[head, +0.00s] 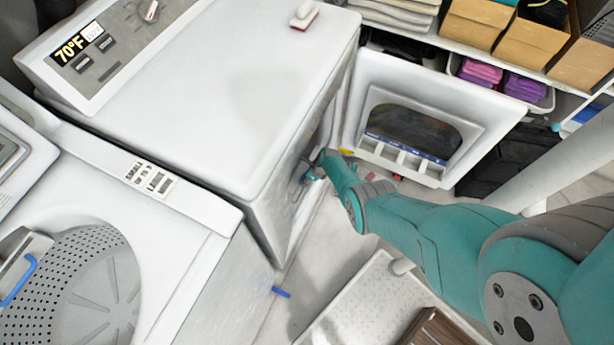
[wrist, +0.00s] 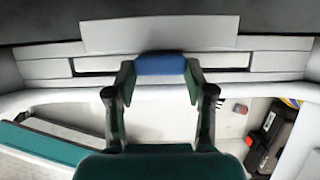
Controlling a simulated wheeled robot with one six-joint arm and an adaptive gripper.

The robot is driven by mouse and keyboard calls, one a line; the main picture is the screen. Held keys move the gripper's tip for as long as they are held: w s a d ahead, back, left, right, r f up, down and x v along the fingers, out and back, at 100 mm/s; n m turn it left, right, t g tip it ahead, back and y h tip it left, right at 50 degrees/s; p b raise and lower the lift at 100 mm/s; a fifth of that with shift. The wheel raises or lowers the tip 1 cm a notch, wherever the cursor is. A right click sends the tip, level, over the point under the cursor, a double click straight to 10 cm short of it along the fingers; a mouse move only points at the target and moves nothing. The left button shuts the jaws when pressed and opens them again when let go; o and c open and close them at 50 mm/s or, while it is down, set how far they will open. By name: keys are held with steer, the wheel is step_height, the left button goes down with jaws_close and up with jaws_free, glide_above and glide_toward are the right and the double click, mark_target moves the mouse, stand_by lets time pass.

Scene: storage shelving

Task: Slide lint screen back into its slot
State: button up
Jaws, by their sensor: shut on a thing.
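The white dryer (head: 250,85) stands with its door (head: 480,100) swung open to the right. My gripper (head: 310,168) is at the dryer's front opening, which is mostly hidden by the dryer's side and my arm. In the wrist view my gripper (wrist: 160,88) is shut on a blue piece (wrist: 160,64), which looks like the lint screen's handle. A pale slot strip (wrist: 95,65) shows on both sides of the blue piece in the white front ledge. I cannot tell how deep the screen sits, as its body is not clearly visible.
A washer (head: 190,230) with its drum open stands beside the dryer. Shelves with boxes (head: 475,22) and folded cloth (head: 480,72) are behind the door. A white textured platform (head: 365,300) lies in front. A blue item (head: 281,292) lies on the floor.

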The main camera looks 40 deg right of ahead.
steer(key=o, duration=1.3)
steer(key=shift+r, duration=0.15)
steer(key=shift+v, duration=5.8)
steer(key=shift+r, duration=0.1)
